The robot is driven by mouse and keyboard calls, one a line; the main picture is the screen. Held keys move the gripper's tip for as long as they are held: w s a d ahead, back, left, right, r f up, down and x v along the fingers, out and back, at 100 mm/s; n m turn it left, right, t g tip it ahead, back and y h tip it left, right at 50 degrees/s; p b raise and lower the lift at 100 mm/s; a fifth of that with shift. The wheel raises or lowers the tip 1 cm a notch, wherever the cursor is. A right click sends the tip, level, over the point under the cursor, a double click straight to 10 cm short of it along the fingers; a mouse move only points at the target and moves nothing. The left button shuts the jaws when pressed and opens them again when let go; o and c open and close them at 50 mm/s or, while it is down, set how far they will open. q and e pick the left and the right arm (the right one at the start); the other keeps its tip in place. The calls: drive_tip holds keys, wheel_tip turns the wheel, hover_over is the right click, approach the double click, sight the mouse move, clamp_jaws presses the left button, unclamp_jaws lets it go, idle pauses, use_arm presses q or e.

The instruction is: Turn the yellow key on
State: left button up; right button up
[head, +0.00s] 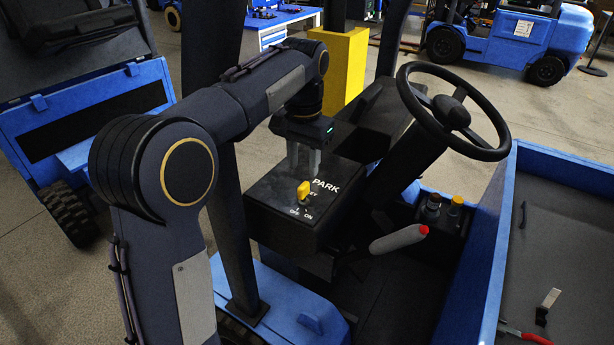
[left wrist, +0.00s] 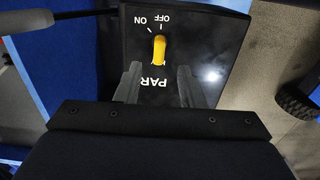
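The yellow key (head: 303,190) stands in the top of a black panel box (head: 270,205) marked PARK, OFF and ON. In the left wrist view the key (left wrist: 159,48) lies nearly in line with the OFF mark, and the ON mark is off to its left. My left gripper (head: 304,166) points down over the PARK side of the panel. Its fingers are apart with nothing between them. In the left wrist view the fingertips (left wrist: 158,78) lie either side of the key's line, short of it and not touching it. My right gripper is not in view.
A black steering wheel (head: 453,112) stands right of the panel. A dark upright post (head: 232,230) rises close to the panel's left side. A yellow post (head: 340,68) stands behind.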

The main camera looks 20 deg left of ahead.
sight(303, 185)
use_arm(q)
wheel_tip(303, 185, down, 6)
drive_tip(key=shift+s+f+p, duration=0.15)
drive_tip(key=shift+f+p, duration=0.1)
drive_tip(key=shift+p, duration=0.05)
clamp_jaws()
